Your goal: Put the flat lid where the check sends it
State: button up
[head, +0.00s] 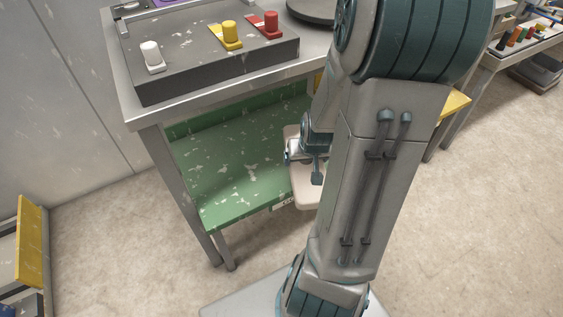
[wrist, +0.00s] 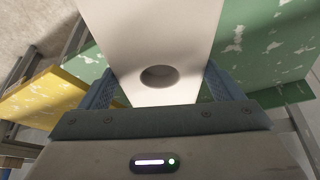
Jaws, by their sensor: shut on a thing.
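My gripper (head: 316,172) is shut on a flat, cream-coloured lid (head: 300,183), which extends over the front edge of the green shelf (head: 232,178) under the table. My arm hides much of the lid in the head view. In the wrist view the lid (wrist: 150,35) lies between the two fingers of my gripper (wrist: 160,88), with a round dark hole or recess near them. Worn green surface shows on both sides of it. I cannot tell whether the lid touches the shelf.
A grey box on the table carries a white button (head: 151,55), a yellow button (head: 231,34) and a red button (head: 270,25). A yellow surface (head: 455,103) shows right of my arm, and also in the wrist view (wrist: 60,98).

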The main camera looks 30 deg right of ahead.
jog(key=w+f+b, duration=0.2)
jog(key=w, duration=0.1)
jog(key=w+a+f+b, duration=0.1)
jog(key=w+b, duration=0.1)
jog(key=w+a+f+b, duration=0.1)
jog(key=w+f+b, duration=0.1)
jog(key=w+b, duration=0.1)
jog(key=shift+w+a+f, duration=0.15)
jog(key=shift+w+f, duration=0.15)
jog(key=shift+f, duration=0.05)
jog(key=shift+w+a+f, duration=0.1)
jog(key=shift+w+f, duration=0.1)
jog(key=shift+w, duration=0.3)
jog(key=shift+f+b, duration=1.4)
jog(key=shift+f, duration=0.55)
jog(key=shift+f, duration=0.2)
jog(key=o, duration=1.5)
jog(key=shift+r, duration=0.1)
